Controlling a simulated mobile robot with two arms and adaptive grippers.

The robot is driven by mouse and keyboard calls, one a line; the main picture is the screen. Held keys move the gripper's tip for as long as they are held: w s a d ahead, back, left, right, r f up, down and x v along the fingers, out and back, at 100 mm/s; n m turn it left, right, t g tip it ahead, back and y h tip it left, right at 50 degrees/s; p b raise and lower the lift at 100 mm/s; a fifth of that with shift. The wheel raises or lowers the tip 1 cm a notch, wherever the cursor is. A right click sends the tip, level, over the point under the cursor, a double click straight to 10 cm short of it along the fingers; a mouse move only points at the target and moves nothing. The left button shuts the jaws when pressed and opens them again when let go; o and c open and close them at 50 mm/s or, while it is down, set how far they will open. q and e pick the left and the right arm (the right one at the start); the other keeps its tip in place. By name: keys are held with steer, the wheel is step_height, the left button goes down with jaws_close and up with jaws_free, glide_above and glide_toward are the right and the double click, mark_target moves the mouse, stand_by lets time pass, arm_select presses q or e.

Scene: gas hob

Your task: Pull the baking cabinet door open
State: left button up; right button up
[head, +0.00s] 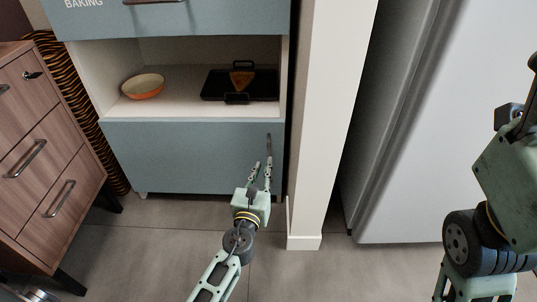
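The baking cabinet is blue-grey with a white inside, and its upper front panel (215,22) bears the word BAKING. Below an open shelf is a flat blue door (175,155), which looks shut, with a slim upright handle (269,143) near its right edge. My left gripper (262,168) is in front of this door's lower right part, its two fingers pointing up toward the handle. The fingers are apart with nothing seen between them; I cannot tell if one touches the handle. My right gripper (524,120) is at the right edge, partly cut off.
An orange bowl (143,87) and a black tray (217,84) with a triangular slice sit on the shelf. A wooden drawer unit (50,150) stands left. A white post (325,120) and a fridge (410,150) stand right. Tiled floor (150,245) in front is mostly clear.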

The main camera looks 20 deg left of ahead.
mark_target(268, 155)
arm_select(q)
steer(key=w, duration=0.2)
steer(key=w+b, duration=0.1)
steer(key=w, duration=0.4)
steer(key=shift+w+a, duration=0.3)
steer(key=shift+w, duration=0.05)
steer(key=shift+c, duration=0.2)
jaws_close()
